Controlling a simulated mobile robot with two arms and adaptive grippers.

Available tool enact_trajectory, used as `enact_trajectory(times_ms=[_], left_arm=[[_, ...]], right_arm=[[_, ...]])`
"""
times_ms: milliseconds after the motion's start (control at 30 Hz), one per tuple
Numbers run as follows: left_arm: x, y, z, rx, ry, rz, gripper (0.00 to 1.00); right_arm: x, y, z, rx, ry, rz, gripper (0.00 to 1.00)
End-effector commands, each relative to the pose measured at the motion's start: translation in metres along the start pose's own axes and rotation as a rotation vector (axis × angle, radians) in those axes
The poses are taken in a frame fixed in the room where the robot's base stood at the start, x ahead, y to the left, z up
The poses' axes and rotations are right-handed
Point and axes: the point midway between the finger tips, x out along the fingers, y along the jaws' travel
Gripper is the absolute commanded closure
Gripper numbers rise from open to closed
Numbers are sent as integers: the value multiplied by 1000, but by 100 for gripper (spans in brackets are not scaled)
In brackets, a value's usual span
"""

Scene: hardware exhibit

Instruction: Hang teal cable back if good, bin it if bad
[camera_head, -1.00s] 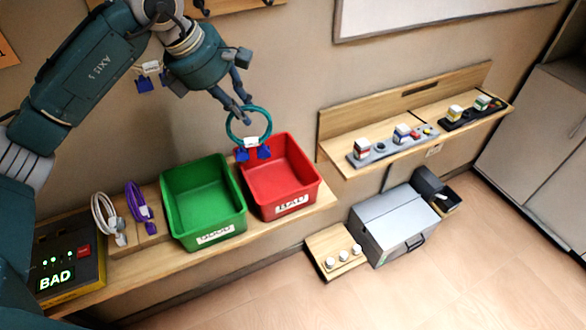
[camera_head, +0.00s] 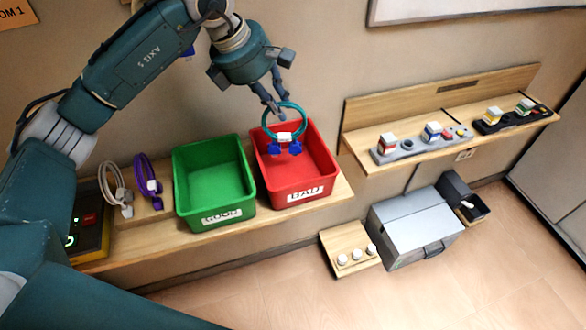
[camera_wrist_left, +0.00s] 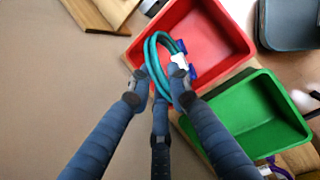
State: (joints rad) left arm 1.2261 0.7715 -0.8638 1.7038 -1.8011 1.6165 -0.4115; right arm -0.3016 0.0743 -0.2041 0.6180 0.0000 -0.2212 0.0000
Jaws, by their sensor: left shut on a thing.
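The teal cable (camera_head: 301,110) is a coiled loop with a white tag and blue connectors. My left gripper (camera_head: 276,112) is shut on it and holds it over the red bin (camera_head: 322,160) labelled BAD. In the left wrist view the coil (camera_wrist_left: 152,52) hangs between the fingers (camera_wrist_left: 160,92), above the red bin's opening (camera_wrist_left: 235,40). The green bin (camera_head: 185,190), labelled GOOD, stands beside the red one and is empty. The tester (camera_head: 92,238) at the left edge is partly hidden by my arm. My right gripper is not in view.
A white cable (camera_head: 113,185) and a purple cable (camera_head: 146,172) lie on the wooden shelf (camera_head: 270,222) left of the bins. A wall shelf (camera_head: 365,150) with small parts is to the right. A grey box (camera_head: 415,222) stands below it.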

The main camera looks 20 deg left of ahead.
Motion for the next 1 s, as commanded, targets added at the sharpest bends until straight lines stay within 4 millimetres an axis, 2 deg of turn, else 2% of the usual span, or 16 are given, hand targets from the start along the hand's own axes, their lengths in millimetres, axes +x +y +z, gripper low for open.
enact_trajectory(times_ms=[200,233,300,333,667,767,1000], left_arm=[[-1,0,0,0,-1,2,100],[-1,0,0,0,-1,2,76],[-1,0,0,0,-1,2,62],[-1,0,0,0,-1,2,60],[-3,1,0,0,0,2,60],[-14,2,0,-1,-2,5,60],[-64,2,1,0,-2,6,60]], right_arm=[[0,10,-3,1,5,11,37],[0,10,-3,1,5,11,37],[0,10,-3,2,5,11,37],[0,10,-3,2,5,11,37],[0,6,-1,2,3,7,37],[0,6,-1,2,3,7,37],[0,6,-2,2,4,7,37]])
